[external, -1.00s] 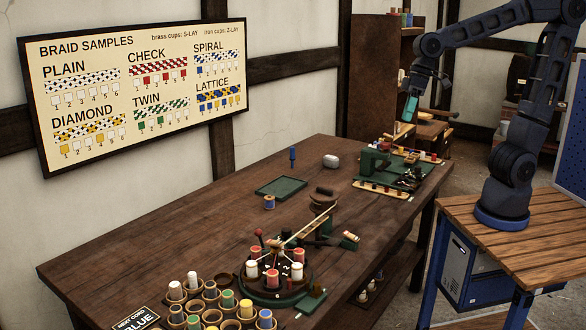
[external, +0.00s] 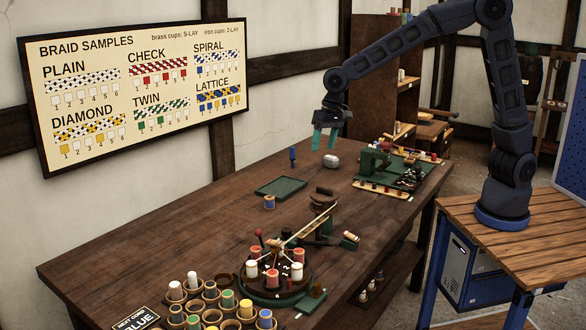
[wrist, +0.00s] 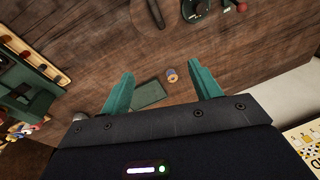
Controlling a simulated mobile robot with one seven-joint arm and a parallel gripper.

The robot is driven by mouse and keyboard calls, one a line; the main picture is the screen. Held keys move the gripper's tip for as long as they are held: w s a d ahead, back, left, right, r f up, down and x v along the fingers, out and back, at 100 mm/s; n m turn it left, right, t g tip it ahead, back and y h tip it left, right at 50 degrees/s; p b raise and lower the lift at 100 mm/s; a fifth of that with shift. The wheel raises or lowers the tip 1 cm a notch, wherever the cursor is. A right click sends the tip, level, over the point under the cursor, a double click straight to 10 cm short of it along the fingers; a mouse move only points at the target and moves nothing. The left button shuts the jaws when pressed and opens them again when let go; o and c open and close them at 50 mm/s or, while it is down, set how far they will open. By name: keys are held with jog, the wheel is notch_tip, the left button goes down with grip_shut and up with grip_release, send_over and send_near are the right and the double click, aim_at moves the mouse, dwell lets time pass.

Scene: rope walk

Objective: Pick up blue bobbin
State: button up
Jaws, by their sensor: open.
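A small blue bobbin with wooden ends (external: 269,202) stands on the wooden table, just in front of a flat green tray (external: 280,186). In the wrist view the blue bobbin (wrist: 171,75) shows between my fingers, nearer the right one, with the green tray (wrist: 149,95) beside it. My gripper (external: 324,139) has green fingers, spread apart and empty. It hangs well above the back part of the table, up and to the right of the bobbin in the external view. Another blue-wound bobbin (external: 265,319) sits in the cups at the front.
A round braiding stand with several bobbins (external: 275,275) and a group of cups (external: 208,305) fill the front. A blue upright piece (external: 293,156) and a whitish lump (external: 332,161) stand near the back. A green machine (external: 375,160) is at the right. The left tabletop is clear.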

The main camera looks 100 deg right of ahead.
aim_at(270, 200)
jog(key=w+d+f+m+h, duration=0.1)
jog(key=w+d+f, duration=0.3)
jog(key=f, duration=0.3)
jog(key=w+d+f+m+h, duration=0.1)
jog(key=w+d+f, duration=0.3)
jog(key=w+f, duration=0.2)
jog(key=w+d+f+m+g+h, duration=0.1)
jog(key=w+d+f+m+h, duration=0.1)
jog(key=w+d+f, duration=0.3)
jog(key=shift+w+f, duration=0.2)
jog(key=shift+f, duration=0.55)
jog(key=shift+w+f, duration=0.2)
jog(key=shift+f, duration=0.55)
jog(key=shift+w+f, duration=0.2)
jog(key=shift+f, duration=0.55)
jog(key=shift+d+x, duration=0.1)
jog(key=shift+x, duration=1.25)
jog(key=shift+d+x, duration=0.15)
jog(key=shift+x, duration=1.15)
jog(key=shift+s+r, duration=0.1)
jog(key=shift+s, duration=0.05)
jog(key=c, duration=1.1)
